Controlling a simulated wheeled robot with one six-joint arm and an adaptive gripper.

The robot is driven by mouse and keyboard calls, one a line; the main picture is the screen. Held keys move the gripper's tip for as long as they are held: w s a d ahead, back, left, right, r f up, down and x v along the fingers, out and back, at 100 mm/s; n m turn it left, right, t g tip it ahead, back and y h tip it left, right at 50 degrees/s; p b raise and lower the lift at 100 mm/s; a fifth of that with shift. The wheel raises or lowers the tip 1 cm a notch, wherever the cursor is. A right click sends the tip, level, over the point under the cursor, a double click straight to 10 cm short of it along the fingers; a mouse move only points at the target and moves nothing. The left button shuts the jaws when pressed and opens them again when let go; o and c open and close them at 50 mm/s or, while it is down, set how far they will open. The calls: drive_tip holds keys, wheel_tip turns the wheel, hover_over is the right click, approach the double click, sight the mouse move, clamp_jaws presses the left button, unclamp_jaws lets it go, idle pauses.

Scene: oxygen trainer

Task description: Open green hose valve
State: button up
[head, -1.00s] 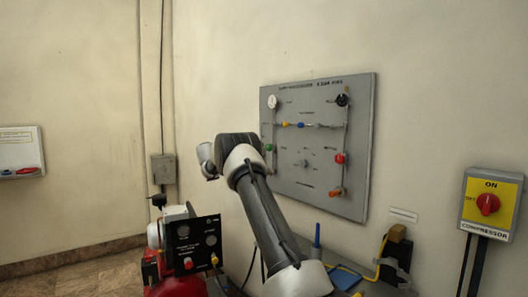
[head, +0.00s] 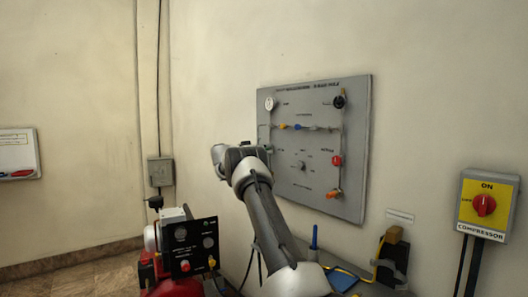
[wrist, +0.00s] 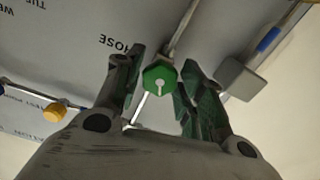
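The green hose valve (wrist: 159,80) is a green knob with a pale keyhole-shaped mark, on a thin pipe of the grey panel (head: 350,185). In the wrist view it lies between the two fingers of my gripper (wrist: 160,85). I cannot tell how deep the knob sits between the fingers. In the head view my arm hides the green valve and the gripper's fingers.
The panel also carries a red knob (head: 337,160), an orange knob (head: 334,194) and blue and yellow valves on its upper pipe. A yellow valve (wrist: 54,112) shows left in the wrist view. The compressor switch (head: 484,205) is far right.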

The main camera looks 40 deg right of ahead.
drive_tip(key=c, duration=0.5)
drive_tip(key=shift+o, duration=0.3)
drive_tip(key=shift+n, duration=0.3)
drive_tip(key=shift+f+n, duration=0.1)
drive_tip(key=shift+n, duration=15.2)
